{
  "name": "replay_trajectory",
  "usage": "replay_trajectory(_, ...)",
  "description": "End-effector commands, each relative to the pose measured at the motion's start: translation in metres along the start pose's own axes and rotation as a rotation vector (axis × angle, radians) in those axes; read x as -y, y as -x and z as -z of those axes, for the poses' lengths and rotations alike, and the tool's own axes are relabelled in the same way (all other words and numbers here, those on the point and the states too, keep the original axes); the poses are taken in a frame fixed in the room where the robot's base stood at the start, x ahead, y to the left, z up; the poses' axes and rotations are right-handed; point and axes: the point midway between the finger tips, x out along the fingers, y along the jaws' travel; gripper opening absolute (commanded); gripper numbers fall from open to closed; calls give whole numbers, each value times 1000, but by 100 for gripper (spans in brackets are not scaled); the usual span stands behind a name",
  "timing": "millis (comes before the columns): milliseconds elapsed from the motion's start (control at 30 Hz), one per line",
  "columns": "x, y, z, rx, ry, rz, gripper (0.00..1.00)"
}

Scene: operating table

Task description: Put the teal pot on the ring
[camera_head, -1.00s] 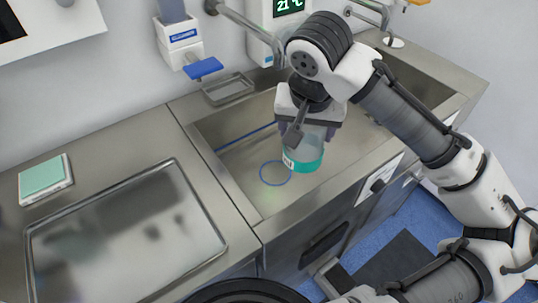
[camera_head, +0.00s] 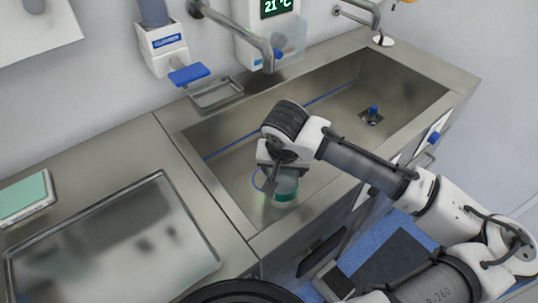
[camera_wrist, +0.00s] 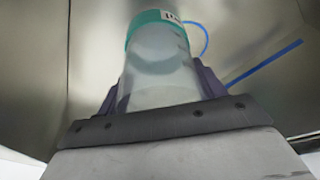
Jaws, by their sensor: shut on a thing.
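The teal pot (camera_head: 285,198) is a clear, greyish cup with a teal band at its lower end and a white label. My gripper (camera_head: 277,172) is shut around its upper part and holds it low in the sink, roughly upright. In the wrist view the pot (camera_wrist: 158,75) sits between the fingers, its teal end pointing away. The ring (camera_head: 256,182) is a thin blue circle on the sink floor, partly hidden behind the pot and gripper. Part of the ring (camera_wrist: 205,38) shows beside the teal end in the wrist view. I cannot tell whether the pot touches the floor.
The steel sink (camera_head: 228,185) has a near rim close to the pot. A faucet (camera_head: 245,38) reaches over its back edge. A blue-topped item (camera_head: 372,112) stands at the sink's right end. A steel tray (camera_head: 110,240) lies on the left counter.

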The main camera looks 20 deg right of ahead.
Motion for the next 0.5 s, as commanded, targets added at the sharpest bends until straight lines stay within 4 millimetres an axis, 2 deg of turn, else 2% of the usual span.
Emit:
replay_trajectory(100,11,-2,11,1,0,-1,44)
replay_trajectory(267,18,-4,18,1,0,-1,44)
replay_trajectory(467,41,-10,40,1,1,-2,44)
replay_trajectory(500,40,-14,38,4,0,-3,44)
